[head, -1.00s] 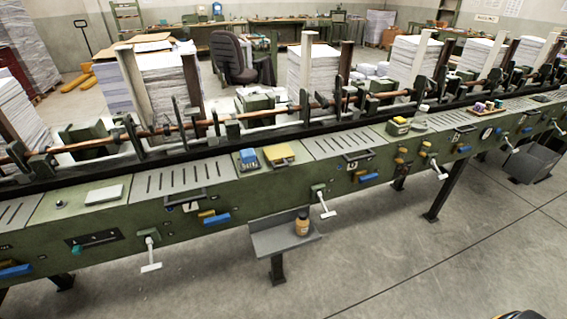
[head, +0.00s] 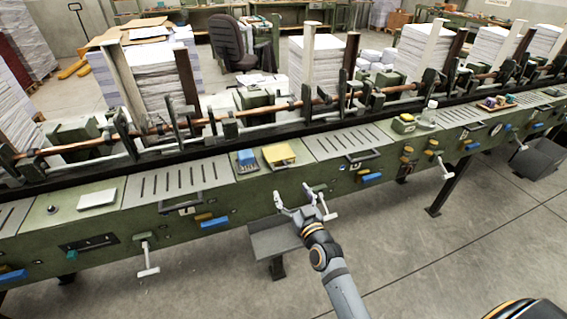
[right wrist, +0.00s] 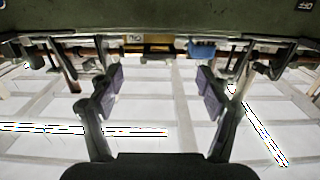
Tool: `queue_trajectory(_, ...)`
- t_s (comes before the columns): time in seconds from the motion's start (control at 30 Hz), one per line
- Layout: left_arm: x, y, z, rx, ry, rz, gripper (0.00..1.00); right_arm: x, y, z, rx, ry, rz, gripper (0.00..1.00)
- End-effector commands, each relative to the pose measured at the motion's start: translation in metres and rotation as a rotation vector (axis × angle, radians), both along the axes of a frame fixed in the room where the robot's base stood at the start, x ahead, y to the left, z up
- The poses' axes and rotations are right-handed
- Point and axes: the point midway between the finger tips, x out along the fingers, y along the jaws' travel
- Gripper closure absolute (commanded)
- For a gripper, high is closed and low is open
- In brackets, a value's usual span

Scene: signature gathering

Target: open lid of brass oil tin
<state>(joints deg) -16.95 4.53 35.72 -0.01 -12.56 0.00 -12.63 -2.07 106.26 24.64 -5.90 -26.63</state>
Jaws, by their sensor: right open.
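A yellow, brass-coloured box (head: 279,155), which I take to be the oil tin, sits on the green machine's top beside a blue block. Its top looks flat and closed, though it is small in view. In the right wrist view, the tin (right wrist: 157,39) shows near the top middle, between and beyond the fingers. My right gripper (head: 294,193) is open and empty, in front of the machine and below the tin, apart from it. Its two fingers (right wrist: 160,78) stand wide apart in the wrist view. My left gripper is not in view.
The blue block (head: 247,161) stands just left of the tin, with slotted plates on both sides. A grey shelf (head: 270,242) juts out below my right gripper. A white-ended lever (head: 147,262) sticks out farther left.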

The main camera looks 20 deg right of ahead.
Motion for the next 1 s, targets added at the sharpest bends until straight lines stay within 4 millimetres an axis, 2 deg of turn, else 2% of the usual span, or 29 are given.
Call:
queue_trajectory(0.07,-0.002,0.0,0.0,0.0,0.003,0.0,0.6,0.001,0.0,0.014,0.001,-0.027,-0.002,0.23)
queue_trajectory(0.27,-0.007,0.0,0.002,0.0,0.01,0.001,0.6,0.008,0.0,0.017,0.001,-0.032,-0.002,0.23)
queue_trajectory(0.5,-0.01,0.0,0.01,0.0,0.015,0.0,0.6,0.056,0.002,0.019,0.0,-0.032,-0.002,0.23)
queue_trajectory(0.7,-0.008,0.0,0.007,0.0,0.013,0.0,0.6,0.092,0.003,0.015,0.001,-0.03,-0.002,0.23)
queue_trajectory(0.83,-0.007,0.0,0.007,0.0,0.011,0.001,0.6,0.103,0.003,0.015,0.001,-0.03,-0.002,0.23)
queue_trajectory(1.0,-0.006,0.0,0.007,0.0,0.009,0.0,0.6,0.106,0.003,0.015,0.001,-0.029,-0.002,0.23)
